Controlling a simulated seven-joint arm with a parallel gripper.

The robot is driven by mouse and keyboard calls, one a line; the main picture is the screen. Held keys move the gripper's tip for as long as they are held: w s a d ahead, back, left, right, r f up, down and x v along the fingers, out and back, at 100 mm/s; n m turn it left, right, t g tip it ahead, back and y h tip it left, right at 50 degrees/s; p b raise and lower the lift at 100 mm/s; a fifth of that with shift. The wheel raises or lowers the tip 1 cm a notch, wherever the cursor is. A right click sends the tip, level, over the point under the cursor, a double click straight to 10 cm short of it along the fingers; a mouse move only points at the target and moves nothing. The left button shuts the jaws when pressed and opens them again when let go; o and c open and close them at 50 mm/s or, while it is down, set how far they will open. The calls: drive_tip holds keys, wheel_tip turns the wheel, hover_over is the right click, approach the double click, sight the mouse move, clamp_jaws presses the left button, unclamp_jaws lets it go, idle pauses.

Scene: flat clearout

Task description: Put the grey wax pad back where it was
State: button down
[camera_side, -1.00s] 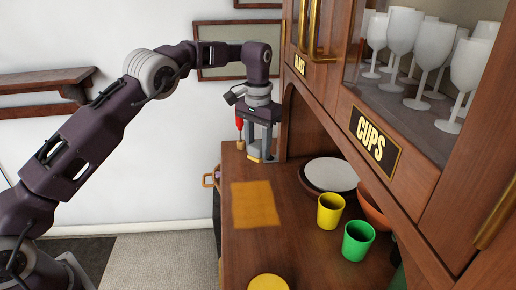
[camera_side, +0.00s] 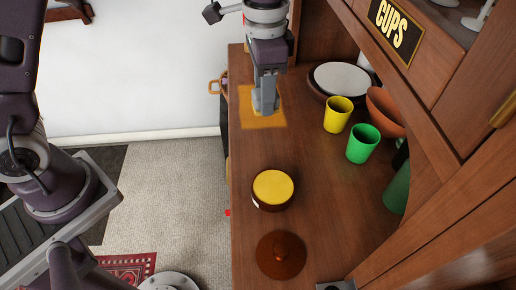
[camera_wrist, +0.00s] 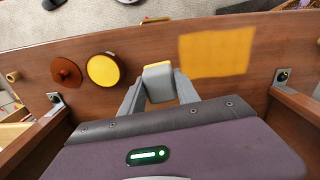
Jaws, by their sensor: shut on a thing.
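My gripper (camera_side: 265,105) points down above the wooden counter, in front of the yellow-orange square patch (camera_side: 262,121) in the side view. It is shut on a small grey block with a yellow edge, which I take as the grey wax pad (camera_wrist: 158,80). The pad sits between the two fingers in the wrist view; in the side view I cannot tell it from the grey fingers. A round brown tin with a yellow top (camera_side: 273,187) stands nearer the camera. A brown round lid with a knob (camera_side: 281,255) lies nearer still.
Yellow (camera_side: 338,114) and green (camera_side: 362,144) cups, a brown bowl (camera_side: 384,108) and a white plate (camera_side: 342,77) stand along the counter's right side. The cabinet overhangs there. The counter between the patch and tin is clear.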

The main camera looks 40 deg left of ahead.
sight(257, 153)
drive_tip(key=shift+m, duration=0.6)
drive_tip(key=s+f, duration=0.1)
drive_tip(key=f, duration=0.2)
drive_tip(key=s+f, duration=0.1)
drive_tip(key=f, duration=0.2)
drive_tip(key=s+d+f, duration=0.1)
drive_tip(key=f, duration=0.3)
drive_tip(key=shift+s, duration=0.1)
drive_tip(key=shift+f, duration=0.1)
drive_tip(key=shift+f, duration=0.1)
drive_tip(key=c, duration=0.9)
unclamp_jaws()
wheel_tip(257, 153, up, 12)
drive_tip(key=shift+a+r, duration=0.15)
drive_tip(key=shift+r, duration=0.1)
